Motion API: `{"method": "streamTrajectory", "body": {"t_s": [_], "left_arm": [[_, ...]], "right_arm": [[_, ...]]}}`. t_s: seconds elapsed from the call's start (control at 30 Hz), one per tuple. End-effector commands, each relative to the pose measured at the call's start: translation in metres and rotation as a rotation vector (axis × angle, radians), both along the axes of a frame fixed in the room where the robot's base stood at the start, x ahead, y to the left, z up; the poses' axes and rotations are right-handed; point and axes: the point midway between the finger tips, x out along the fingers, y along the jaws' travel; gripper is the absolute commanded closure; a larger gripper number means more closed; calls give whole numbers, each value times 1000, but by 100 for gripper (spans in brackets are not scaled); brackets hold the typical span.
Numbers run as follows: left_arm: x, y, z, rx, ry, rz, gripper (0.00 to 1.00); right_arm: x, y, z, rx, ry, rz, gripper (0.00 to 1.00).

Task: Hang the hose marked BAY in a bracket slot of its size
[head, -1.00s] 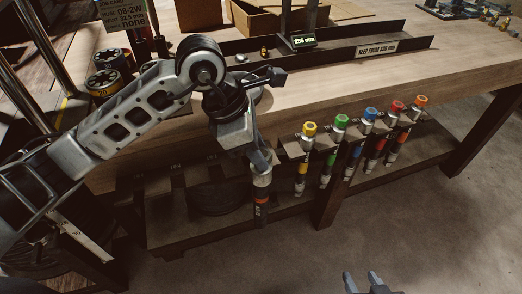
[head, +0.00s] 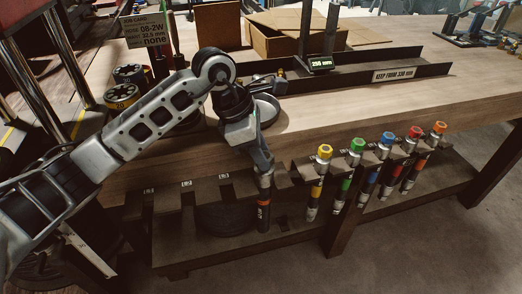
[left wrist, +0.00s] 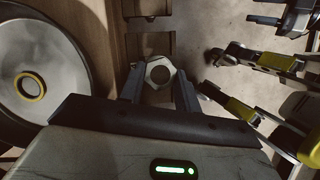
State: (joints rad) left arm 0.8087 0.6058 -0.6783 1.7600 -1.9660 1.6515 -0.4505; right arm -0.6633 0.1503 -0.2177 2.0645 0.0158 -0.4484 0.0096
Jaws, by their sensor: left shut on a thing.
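My left gripper (head: 264,170) is shut on a dark hose (head: 264,208) with an orange-red band. It hangs upright at the bench's front edge; its marking is too small to read. The left wrist view shows its pale hex end (left wrist: 160,72) between my fingers. The dark bracket (head: 205,196) runs along the bench front, with small size labels and empty slots left of the held hose. I cannot tell whether the hose is inside a slot. My right gripper (left wrist: 264,10) appears open and empty at the top right of the left wrist view; the head view does not show it.
Several hoses with coloured caps, from yellow (head: 324,151) to orange (head: 440,128), hang right of the held hose. A job card (head: 145,37), spools (head: 122,96), a cardboard box (head: 290,38) and a measuring channel (head: 398,75) are on the bench. Floor in front is clear.

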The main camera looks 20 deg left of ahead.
Motion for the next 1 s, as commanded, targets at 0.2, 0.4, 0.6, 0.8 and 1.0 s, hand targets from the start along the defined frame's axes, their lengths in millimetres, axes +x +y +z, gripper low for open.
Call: {"method": "streamTrajectory", "body": {"t_s": [0.2, 0.4, 0.6, 0.8, 1.0], "left_arm": [[0, 0, 2, -2, -4, 0, 43], [0, 0, 1, -1, -2, 1, 42], [0, 3, 7, 1, -3, 1, 42], [-4, 17, 41, 2, -8, 3, 42], [-10, 34, 87, 0, -9, 3, 42]], "right_arm": [[0, 1, 2, 2, -4, 1, 59], [0, 1, 0, 1, -1, 1, 59], [-1, 1, -3, 1, 2, 2, 59], [-1, 1, -7, 2, 3, 2, 59], [0, 2, -7, 9, -1, 1, 59]]}}
